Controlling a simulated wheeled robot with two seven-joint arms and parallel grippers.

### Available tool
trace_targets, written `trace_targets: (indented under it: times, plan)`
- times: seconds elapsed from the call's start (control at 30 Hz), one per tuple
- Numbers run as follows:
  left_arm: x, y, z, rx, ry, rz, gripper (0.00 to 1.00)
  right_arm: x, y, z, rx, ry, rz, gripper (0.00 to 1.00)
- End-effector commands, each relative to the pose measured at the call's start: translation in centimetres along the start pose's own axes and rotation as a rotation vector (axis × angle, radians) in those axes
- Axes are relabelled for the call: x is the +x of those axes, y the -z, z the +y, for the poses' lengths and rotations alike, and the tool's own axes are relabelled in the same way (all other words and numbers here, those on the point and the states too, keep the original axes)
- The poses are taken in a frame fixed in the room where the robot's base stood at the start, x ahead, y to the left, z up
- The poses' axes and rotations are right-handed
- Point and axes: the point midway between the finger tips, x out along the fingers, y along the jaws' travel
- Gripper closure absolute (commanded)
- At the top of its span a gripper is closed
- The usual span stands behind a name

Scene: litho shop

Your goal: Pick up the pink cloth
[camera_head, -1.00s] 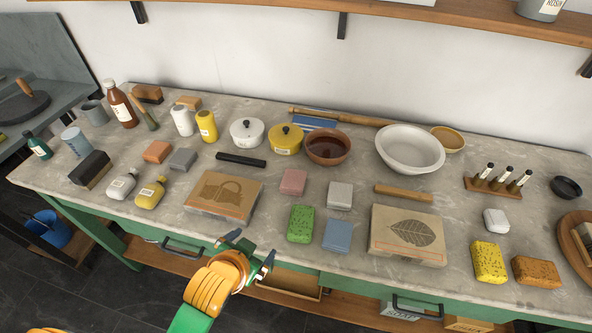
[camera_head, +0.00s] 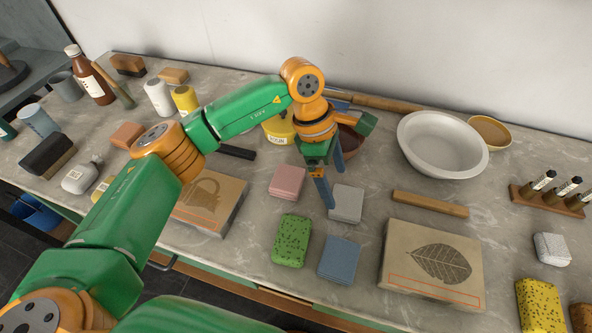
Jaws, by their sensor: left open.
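The pink cloth (camera_head: 287,181) is a small folded square lying flat on the grey stone tabletop, left of a light grey cloth (camera_head: 347,203). It is in full view. My left gripper (camera_head: 333,188) is open and empty, with its fingers pointing down. It is over the counter just right of the pink cloth, with one fingertip in front of the grey cloth's left edge in the picture. It does not appear to touch the pink cloth. My right gripper is not in view.
A green speckled sponge (camera_head: 291,240) and a blue cloth (camera_head: 339,259) lie nearer the front edge. A leaf-print box (camera_head: 434,264) is to the right. My left arm partly hides a basket-print box (camera_head: 207,213), a yellow pot (camera_head: 279,128) and a brown bowl (camera_head: 350,141).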

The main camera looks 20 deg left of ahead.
Motion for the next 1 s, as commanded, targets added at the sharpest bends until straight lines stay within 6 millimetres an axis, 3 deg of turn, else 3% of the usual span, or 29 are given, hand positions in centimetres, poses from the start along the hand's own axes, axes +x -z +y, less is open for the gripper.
trace_targets:
  times: [0.03,0.1,0.2,0.47,0.6,0.83,1.0]
  plan:
    - [-1.0,2.8,0.8,-0.006,-0.022,0.124,0.0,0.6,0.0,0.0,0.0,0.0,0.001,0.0]
    - [-2.7,5.6,1.3,-0.023,-0.033,0.258,0.0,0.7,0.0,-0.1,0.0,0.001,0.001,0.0]
    - [-3.7,7.4,1.4,-0.038,-0.033,0.341,0.0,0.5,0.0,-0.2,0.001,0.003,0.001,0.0]
    - [-0.2,9.1,1.2,-0.04,-0.025,0.347,0.0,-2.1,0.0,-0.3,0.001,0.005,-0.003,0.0]
    - [2.1,9.9,1.3,-0.039,-0.03,0.345,0.0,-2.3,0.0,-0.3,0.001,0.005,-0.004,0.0]
    - [2.6,10.0,1.4,-0.037,-0.032,0.343,0.0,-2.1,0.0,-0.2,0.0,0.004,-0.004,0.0]
    - [2.6,9.9,1.4,-0.037,-0.032,0.343,0.46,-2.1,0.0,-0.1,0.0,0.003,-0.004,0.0]
